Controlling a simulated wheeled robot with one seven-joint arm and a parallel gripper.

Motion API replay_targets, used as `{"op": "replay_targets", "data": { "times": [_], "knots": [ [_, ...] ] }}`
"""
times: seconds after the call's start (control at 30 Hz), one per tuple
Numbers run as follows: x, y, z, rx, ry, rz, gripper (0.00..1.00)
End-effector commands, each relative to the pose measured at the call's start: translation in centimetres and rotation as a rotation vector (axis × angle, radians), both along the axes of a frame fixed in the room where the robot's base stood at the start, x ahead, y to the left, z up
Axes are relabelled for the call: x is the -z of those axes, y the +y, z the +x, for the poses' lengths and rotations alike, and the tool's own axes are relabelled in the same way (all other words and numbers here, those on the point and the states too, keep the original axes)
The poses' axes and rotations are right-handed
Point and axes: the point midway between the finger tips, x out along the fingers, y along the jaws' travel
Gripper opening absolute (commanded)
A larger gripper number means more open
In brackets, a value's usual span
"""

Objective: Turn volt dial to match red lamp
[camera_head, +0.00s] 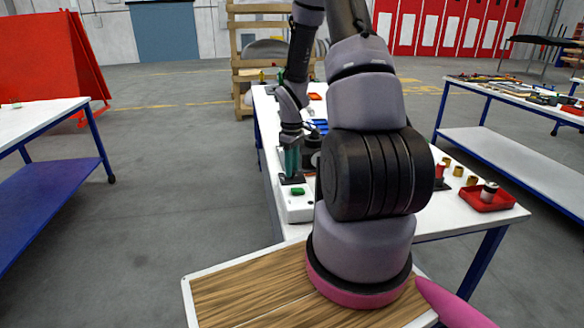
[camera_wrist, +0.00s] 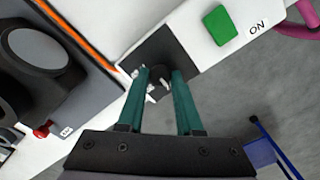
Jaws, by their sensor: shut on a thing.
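The volt dial (camera_wrist: 159,73) is a small dark knob on a black square plate with white marks, set in a white box (camera_head: 300,208). My gripper (camera_wrist: 161,80) has its two green fingers on either side of the knob and is shut on it. In the head view my gripper (camera_head: 292,160) points down at the black plate, and its fingers hide the dial. The marks are partly covered, so I cannot read the setting. I cannot make out a lit red lamp in either view.
A green button (camera_wrist: 220,25) marked ON sits beside the dial plate. A grey device with a round black-rimmed part (camera_wrist: 40,55) and a small red knob (camera_wrist: 43,130) is to the left. A red tray (camera_head: 487,200) stands at the table's right. My arm covers the table's middle.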

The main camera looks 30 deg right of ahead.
Motion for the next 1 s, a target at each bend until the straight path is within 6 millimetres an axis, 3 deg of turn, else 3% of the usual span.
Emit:
{"op": "replay_targets", "data": {
  "times": [0.03, 0.07, 0.1, 0.13, 0.43, 0.57, 1.0],
  "knots": [
    [0.0, 0.0, 0.1, -0.001, -0.002, -0.001, 0.00],
    [0.0, 0.0, 0.1, -0.001, -0.002, -0.001, 0.42],
    [0.0, 0.0, 0.1, 0.000, -0.002, -0.001, 0.57],
    [0.0, 0.0, 0.0, 0.000, -0.001, 0.000, 0.64],
    [-0.1, 0.0, 0.0, 0.001, 0.000, -0.001, 0.64],
    [-1.0, 0.0, 0.1, 0.002, -0.003, -0.001, 0.64],
    [-9.1, -0.1, 0.1, 0.001, -0.004, -0.001, 0.64]
  ]
}}
